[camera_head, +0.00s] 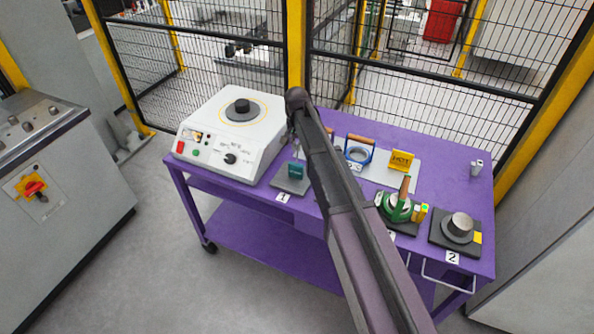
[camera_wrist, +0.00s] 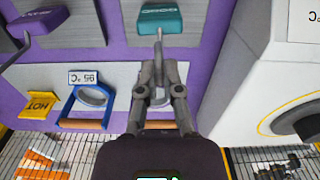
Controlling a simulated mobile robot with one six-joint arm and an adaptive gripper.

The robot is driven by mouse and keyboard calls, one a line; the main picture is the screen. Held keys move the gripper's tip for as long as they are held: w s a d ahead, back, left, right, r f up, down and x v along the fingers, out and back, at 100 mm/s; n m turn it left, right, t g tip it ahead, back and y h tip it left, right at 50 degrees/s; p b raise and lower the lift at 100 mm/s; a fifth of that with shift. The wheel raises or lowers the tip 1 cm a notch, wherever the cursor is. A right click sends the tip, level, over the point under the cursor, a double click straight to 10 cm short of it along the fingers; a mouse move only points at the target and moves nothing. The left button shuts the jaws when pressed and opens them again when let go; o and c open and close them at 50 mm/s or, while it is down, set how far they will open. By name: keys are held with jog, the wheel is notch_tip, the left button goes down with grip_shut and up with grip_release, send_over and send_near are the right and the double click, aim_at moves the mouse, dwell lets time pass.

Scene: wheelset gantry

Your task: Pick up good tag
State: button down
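The good tag is a small teal block (camera_wrist: 160,18) with pale lettering, upside down at the top of the wrist view. In the head view the teal tag (camera_head: 296,170) stands on a dark grey plate (camera_head: 291,182) marked 1, at the table's front edge. My gripper (camera_wrist: 158,45) points toward the tag in the wrist view, its tips just short of the tag's edge there. In the head view my arm hides most of the gripper, which is just behind and above the tag.
A white machine (camera_head: 225,135) with a round top stands left of the tag on the purple table (camera_head: 450,160). To the right are a blue-framed ring (camera_head: 358,153), a yellow HOT tag (camera_head: 401,161), a green device (camera_head: 398,208) and a metal cylinder (camera_head: 460,225). A mesh fence runs behind.

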jog(key=shift+r, duration=0.15)
dwell(0.3)
notch_tip(320, 180, up, 2)
jog(key=p, duration=0.3)
jog(key=shift+r, duration=0.25)
jog(key=s+d+r+p, duration=0.2)
jog(key=s, duration=1.4)
jog(key=shift+d, duration=0.25)
jog(key=shift+w+a+r, duration=0.1)
jog(key=shift+a, duration=0.05)
